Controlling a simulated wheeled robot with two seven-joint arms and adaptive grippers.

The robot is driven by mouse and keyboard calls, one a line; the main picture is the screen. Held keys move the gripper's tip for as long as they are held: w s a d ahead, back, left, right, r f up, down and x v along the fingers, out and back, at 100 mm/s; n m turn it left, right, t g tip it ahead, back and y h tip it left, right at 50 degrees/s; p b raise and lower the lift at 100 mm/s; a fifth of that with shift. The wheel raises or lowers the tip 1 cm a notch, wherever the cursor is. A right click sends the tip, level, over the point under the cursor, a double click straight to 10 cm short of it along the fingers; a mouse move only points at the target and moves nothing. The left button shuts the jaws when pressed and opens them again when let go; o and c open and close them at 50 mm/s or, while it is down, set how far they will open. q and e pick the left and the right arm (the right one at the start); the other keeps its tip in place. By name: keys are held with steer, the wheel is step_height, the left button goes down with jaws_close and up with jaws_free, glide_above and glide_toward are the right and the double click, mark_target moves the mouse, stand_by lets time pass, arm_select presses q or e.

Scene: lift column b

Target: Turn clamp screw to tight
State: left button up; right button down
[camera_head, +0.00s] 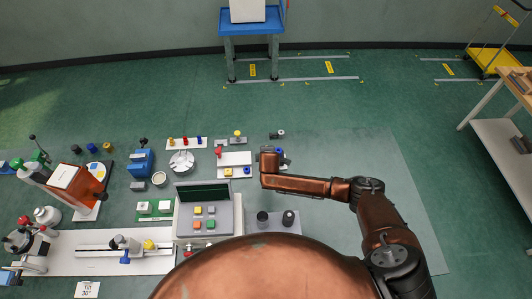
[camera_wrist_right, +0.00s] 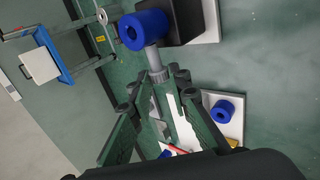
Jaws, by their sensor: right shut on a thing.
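A blue round knob (camera_wrist_right: 146,30) on a grey stem (camera_wrist_right: 155,62) shows at the top of the right wrist view, against a dark block (camera_wrist_right: 180,20) on a white plate; I take it for the clamp screw. My right gripper (camera_wrist_right: 158,84) has its green fingers closed in at the grey stem, just below the knob. Exact contact is partly hidden by the fingers. In the head view my right gripper (camera_head: 268,160) is at the table's middle, with a small blue part (camera_head: 279,151) just right of it. How far the screw is turned cannot be told. My left gripper is not in view.
A second blue ring (camera_wrist_right: 222,110) sits on a white plate close to the fingers. In the head view a white fixture (camera_head: 235,158) with coloured knobs stands just left of the gripper. Several other devices fill the left; the table's right side (camera_head: 370,160) is clear.

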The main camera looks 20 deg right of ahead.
steer(key=shift+s+f+t, duration=0.15)
steer(key=shift+f+t, duration=0.1)
steer(key=shift+t, duration=0.25)
steer(key=shift+r, duration=0.1)
steer(key=c, duration=1.8)
jaws_free()
steer(key=v, duration=1.2)
